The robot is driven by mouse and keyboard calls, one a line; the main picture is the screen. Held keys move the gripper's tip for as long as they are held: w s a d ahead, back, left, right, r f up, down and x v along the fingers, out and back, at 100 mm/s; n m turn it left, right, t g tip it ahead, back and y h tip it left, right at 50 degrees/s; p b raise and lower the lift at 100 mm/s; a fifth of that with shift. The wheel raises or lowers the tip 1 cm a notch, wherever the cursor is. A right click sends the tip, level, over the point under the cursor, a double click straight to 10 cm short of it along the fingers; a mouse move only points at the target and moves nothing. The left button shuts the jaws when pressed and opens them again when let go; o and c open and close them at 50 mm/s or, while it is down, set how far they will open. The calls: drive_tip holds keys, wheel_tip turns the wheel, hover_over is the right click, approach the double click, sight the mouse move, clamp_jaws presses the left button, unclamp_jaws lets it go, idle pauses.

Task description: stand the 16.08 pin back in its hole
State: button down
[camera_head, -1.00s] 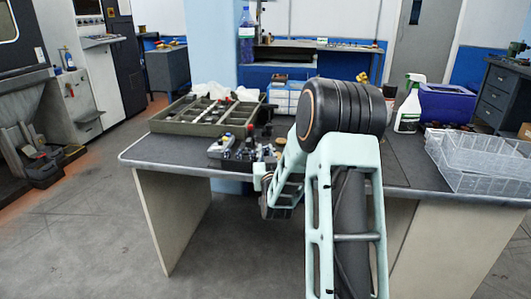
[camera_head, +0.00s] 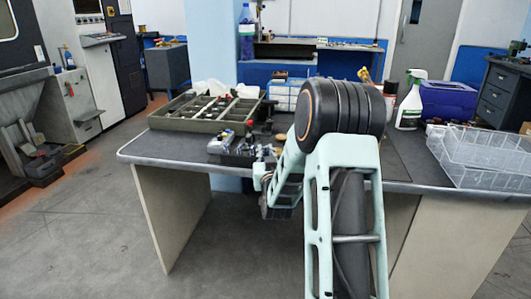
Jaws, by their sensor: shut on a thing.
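A dark block (camera_head: 232,158) with several small upright pieces on it stands near the front edge of the table. My arm reaches down across the table front, and my gripper (camera_head: 267,152) is small and dark at the block's right side, partly lost among the pieces. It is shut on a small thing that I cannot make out.
A divided grey-green tray (camera_head: 180,124) with small items lies behind the block on the table (camera_head: 160,151). A round tan thing (camera_head: 281,137) lies near my arm.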

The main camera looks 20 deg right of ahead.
drive_tip(key=shift+f, duration=0.3)
drive_tip(key=c, duration=1.8)
unclamp_jaws()
drive_tip(key=v, duration=1.2)
drive_tip(key=shift+d+r, duration=0.1)
drive_tip(key=shift+r, duration=0.05)
